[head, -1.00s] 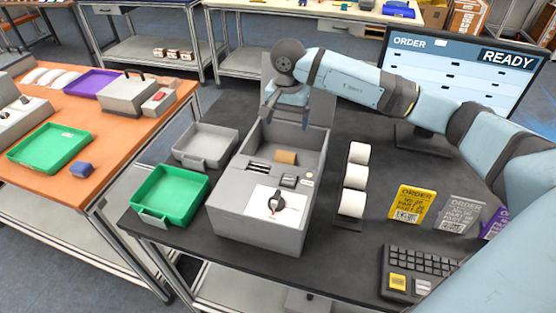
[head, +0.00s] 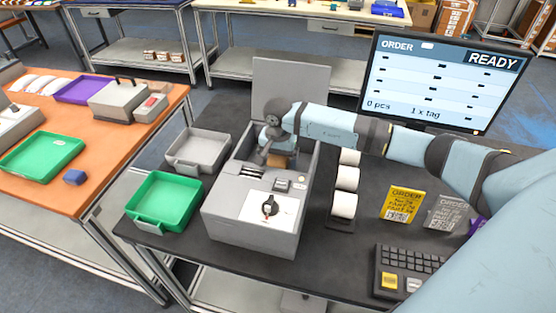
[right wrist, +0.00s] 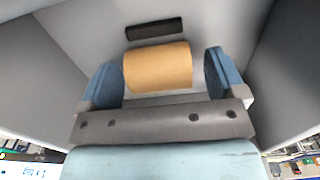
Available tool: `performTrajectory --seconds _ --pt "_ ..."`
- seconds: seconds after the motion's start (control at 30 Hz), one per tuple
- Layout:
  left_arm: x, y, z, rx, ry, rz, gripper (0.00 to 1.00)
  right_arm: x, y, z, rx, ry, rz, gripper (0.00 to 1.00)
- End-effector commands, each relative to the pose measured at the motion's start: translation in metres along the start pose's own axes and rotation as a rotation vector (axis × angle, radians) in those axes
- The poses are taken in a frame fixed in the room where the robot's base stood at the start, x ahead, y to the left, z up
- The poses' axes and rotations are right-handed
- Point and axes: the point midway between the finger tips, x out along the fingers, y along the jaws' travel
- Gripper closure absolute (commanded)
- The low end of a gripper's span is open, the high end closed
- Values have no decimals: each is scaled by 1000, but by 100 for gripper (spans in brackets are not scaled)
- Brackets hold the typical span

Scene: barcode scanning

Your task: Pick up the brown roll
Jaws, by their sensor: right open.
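The brown roll (right wrist: 158,68) lies inside the grey printer box (head: 252,228), near its inner wall. In the right wrist view it sits between the two blue fingertips of my right gripper (right wrist: 164,75). The fingers are open, one at each end of the roll; the left finger is very close to it and a small gap shows at the right. In the head view my right gripper (head: 274,145) reaches down into the box and partly hides the brown roll (head: 278,160). My left gripper is not in view.
White rolls (head: 346,178) stand in a row right of the box. A green tray (head: 166,202) and a grey tray (head: 198,151) are to its left. Order cards (head: 404,204), a keyboard (head: 408,265) and a monitor (head: 440,85) are on the right. The box's raised lid (head: 290,90) stands behind.

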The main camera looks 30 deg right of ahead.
Motion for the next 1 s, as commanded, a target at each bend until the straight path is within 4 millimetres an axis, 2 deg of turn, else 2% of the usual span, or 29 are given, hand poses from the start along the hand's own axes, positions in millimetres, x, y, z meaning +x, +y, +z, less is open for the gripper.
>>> performTrajectory --seconds 0.27,0.37,0.5,0.53,0.83,1.0 --pt "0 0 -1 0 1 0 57 5 0 0 0 1 -1 11" --pt "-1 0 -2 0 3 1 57 5 0 0 0 1 -1 29" --pt "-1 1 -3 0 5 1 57 5 0 0 0 1 -1 61" --pt "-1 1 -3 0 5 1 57 5 0 0 0 1 -1 64" --pt "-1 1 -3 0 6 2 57 3 0 0 0 1 -1 64" --pt "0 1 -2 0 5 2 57 -7 0 -1 0 2 -1 64"
